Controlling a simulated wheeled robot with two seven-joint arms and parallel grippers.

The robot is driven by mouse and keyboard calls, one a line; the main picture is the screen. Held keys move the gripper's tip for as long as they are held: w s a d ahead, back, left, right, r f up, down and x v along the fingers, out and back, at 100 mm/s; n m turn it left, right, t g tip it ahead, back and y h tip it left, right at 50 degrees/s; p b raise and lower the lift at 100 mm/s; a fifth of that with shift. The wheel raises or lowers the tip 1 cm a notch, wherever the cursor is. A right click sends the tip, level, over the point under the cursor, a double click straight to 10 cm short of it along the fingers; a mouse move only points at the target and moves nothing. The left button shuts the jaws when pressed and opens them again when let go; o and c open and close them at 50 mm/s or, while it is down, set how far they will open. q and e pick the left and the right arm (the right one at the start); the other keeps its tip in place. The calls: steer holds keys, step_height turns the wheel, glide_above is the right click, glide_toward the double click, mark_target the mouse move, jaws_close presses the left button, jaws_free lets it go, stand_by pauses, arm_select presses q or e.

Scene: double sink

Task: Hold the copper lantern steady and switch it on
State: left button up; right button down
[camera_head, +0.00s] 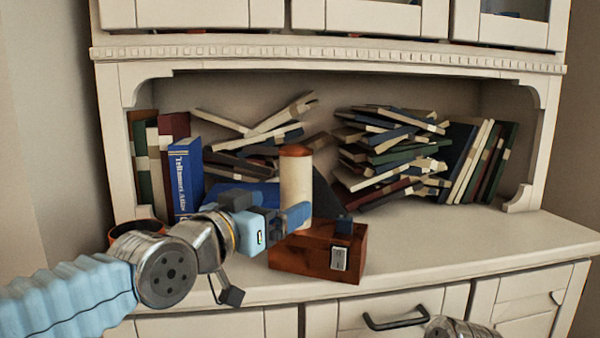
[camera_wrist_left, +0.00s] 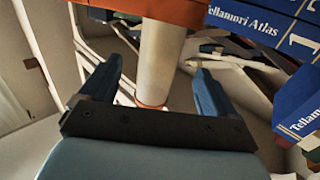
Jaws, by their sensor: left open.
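The lantern (camera_head: 296,185) is a cream cylinder with a copper-coloured cap, upright on the cabinet counter. My right gripper is out of view.
The brown box (camera_head: 300,257) with a silver plate sits at the front edge. Books, including a blue atlas (camera_head: 185,178), and a messy pile (camera_head: 390,150) fill the niche. An orange-rimmed round object (camera_head: 137,227) is behind my left arm. The right counter (camera_head: 470,240) is clear.

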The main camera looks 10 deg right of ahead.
mark_target(302, 193)
arm_select(q)
steer(key=shift+w+d+r+p, duration=0.45)
steer(key=shift+w+d+p, duration=0.4)
steer(key=shift+p, duration=0.4)
steer(key=x, duration=0.1)
steer(key=p+x, duration=0.1)
steer(key=x, duration=0.1)
steer(key=p+x, duration=0.1)
steer(key=x, duration=0.1)
steer(key=shift+f, duration=0.4)
steer(key=shift+w+d, duration=0.35)
steer(key=shift+w, duration=0.1)
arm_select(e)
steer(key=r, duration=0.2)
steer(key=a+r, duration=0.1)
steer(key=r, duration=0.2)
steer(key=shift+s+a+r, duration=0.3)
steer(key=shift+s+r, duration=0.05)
arm_select(q)
steer(key=c, duration=1.2)
